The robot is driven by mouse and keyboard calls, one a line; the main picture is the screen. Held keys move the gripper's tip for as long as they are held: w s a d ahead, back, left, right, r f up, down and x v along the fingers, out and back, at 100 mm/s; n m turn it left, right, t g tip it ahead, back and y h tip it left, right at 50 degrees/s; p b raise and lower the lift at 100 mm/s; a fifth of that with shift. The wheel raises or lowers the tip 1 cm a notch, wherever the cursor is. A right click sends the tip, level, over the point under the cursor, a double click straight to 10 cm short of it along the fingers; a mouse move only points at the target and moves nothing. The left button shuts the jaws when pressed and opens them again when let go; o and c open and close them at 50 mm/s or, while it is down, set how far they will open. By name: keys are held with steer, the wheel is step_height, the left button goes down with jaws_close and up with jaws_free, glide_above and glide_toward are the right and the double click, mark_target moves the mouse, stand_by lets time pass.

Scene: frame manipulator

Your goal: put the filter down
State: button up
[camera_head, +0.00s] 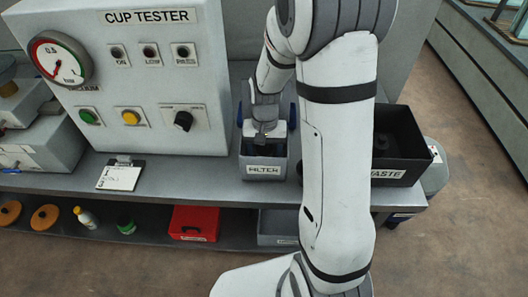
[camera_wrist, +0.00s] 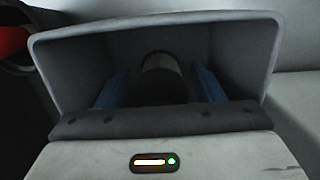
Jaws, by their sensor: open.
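The grey bin labelled FILTER (camera_head: 265,170) stands on the bench to the right of the cup tester. My gripper (camera_head: 266,118) is over this bin, pointing down into it, with a blue finger on each side. In the wrist view the bin (camera_wrist: 150,20) surrounds the fingers of my gripper (camera_wrist: 162,88). A dark cylinder with a lighter band, which looks like the filter (camera_wrist: 162,72), is in the bin between the fingers. There is a gap on both sides of it, so the gripper is open. Its lower part is hidden by the gripper body.
The CUP TESTER panel (camera_head: 150,80), with a gauge (camera_head: 60,60), buttons and a knob, rises close on the left. A black WASTE bin (camera_head: 400,172) stands on the right, partly behind my arm. A clipboard (camera_head: 120,177) lies on the bench. A red box (camera_head: 194,224) sits on the lower shelf.

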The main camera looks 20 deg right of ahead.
steer(key=r, duration=0.8)
steer(key=w+r, duration=0.1)
steer(key=r, duration=0.3)
steer(key=shift+w+d+r, duration=0.1)
steer(key=shift+d, duration=0.15)
steer(key=s+r+n+t, duration=0.1)
steer(key=s+r+t, duration=0.1)
steer(key=s, duration=0.6)
steer(key=s+r+n+t, duration=0.2)
steer(key=s+r, duration=0.1)
steer(key=s, duration=0.4)
steer(key=shift+s+r+n, duration=0.2)
steer(key=shift+s+n, duration=0.1)
steer(key=shift+s, duration=0.1)
steer(key=shift+c, duration=0.2)
